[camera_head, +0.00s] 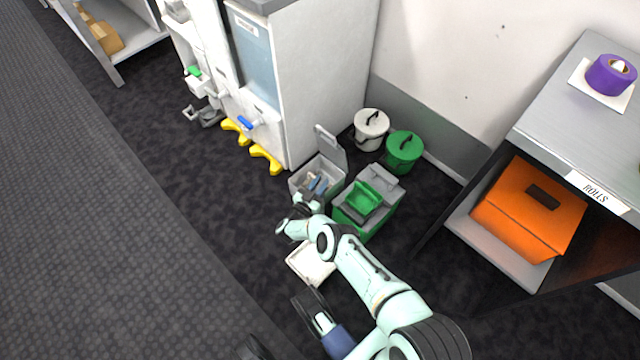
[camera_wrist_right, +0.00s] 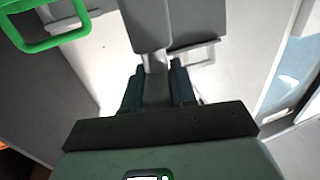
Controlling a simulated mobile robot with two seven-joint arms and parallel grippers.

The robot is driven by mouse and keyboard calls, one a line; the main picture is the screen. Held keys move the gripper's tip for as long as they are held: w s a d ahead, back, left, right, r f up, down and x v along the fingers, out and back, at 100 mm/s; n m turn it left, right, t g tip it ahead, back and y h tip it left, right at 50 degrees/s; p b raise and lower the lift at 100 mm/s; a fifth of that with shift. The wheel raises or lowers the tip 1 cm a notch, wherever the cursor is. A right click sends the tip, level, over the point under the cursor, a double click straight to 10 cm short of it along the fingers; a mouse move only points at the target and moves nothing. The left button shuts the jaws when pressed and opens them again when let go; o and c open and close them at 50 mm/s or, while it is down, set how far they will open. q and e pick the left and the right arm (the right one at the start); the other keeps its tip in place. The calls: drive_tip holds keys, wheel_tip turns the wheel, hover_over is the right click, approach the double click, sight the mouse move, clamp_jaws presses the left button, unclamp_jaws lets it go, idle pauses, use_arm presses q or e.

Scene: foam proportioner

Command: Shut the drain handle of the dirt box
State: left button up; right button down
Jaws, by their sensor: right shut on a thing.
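An open grey box (camera_head: 316,183) with a raised lid stands on the floor beside the white machine; I take it as the dirt box, but cannot be sure. Blue parts show inside it. My right gripper (camera_head: 309,193) is at its near side, and my own arm partly covers the spot. In the right wrist view the dark blue fingers of my right gripper (camera_wrist_right: 160,80) are shut on a narrow grey piece (camera_wrist_right: 154,60), which joins a wider grey part above. I cannot tell for sure that it is the drain handle. My left gripper cannot be made out.
White (camera_head: 371,132) and green (camera_head: 403,154) lidded buckets stand by the wall. Yellow feet (camera_head: 264,158) stick out from the machine. A shelf with an orange case (camera_head: 528,215) is at right. Carpet at left is clear.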

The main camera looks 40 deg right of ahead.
drive_tip(key=c, duration=1)
unclamp_jaws()
use_arm(q)
drive_tip(key=w+r+t+p, duration=0.2)
drive_tip(key=w+r+p, duration=0.1)
drive_tip(key=w, duration=0.2)
drive_tip(key=shift+w+d, duration=0.25)
drive_tip(key=shift+d, duration=0.1)
use_arm(e)
drive_tip(key=v, duration=1.3)
drive_tip(key=shift+a, duration=0.2)
drive_tip(key=shift+s, duration=0.1)
